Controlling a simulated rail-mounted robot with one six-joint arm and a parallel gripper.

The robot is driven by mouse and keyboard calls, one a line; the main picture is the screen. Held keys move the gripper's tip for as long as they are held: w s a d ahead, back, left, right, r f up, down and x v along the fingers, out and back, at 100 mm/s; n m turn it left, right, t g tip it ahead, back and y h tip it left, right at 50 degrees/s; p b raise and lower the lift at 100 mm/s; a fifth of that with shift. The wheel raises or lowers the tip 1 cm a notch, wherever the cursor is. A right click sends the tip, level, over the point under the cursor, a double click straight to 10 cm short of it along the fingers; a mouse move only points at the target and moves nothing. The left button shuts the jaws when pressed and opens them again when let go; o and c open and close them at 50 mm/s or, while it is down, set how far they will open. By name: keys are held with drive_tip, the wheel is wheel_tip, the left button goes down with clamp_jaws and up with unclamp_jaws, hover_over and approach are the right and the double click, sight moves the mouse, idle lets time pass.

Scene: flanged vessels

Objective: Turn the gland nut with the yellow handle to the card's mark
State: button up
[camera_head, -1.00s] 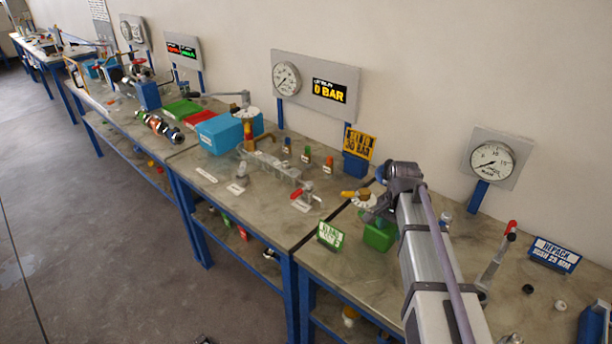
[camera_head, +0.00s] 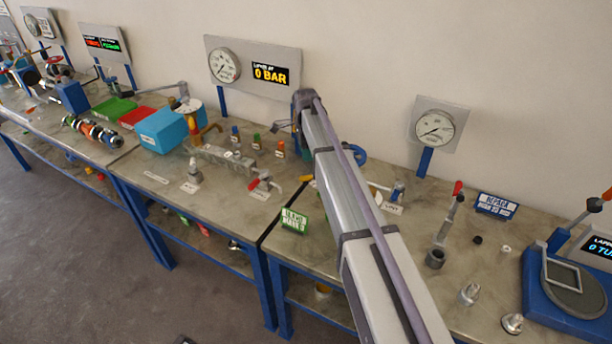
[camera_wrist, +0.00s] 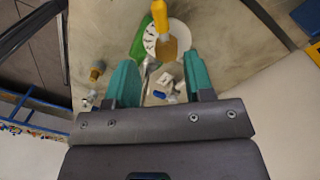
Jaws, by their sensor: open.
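The yellow handle (camera_wrist: 160,16) shows at the top of the wrist view, with an orange-brown block at its near end. It lies over a white marked disc (camera_wrist: 180,34) beside a green body (camera_wrist: 139,42). In the head view my arm hides most of this; only a yellow tip (camera_head: 306,178) shows. The green-and-white card (camera_head: 293,220) stands at the front of the bench, its writing too small to read surely. My gripper (camera_wrist: 160,78) is open, its teal fingers apart with nothing held. In the wrist picture the handle is above the fingertips, not between them.
A small white-and-blue part (camera_wrist: 165,88) shows between the fingers, apparently below them. A red-handled valve (camera_head: 262,183) is left of the arm. An upright red-tipped lever (camera_head: 447,212) and a blue card (camera_head: 496,205) are to the right. A gauge panel (camera_head: 252,68) reads 0 BAR.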

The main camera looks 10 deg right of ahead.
sight(310, 178)
drive_tip(key=f+b, duration=0.9)
drive_tip(key=f, duration=0.1)
drive_tip(key=shift+s+a+f, duration=0.1)
drive_tip(key=shift+s, duration=0.25)
drive_tip(key=shift+r, duration=0.2)
clamp_jaws()
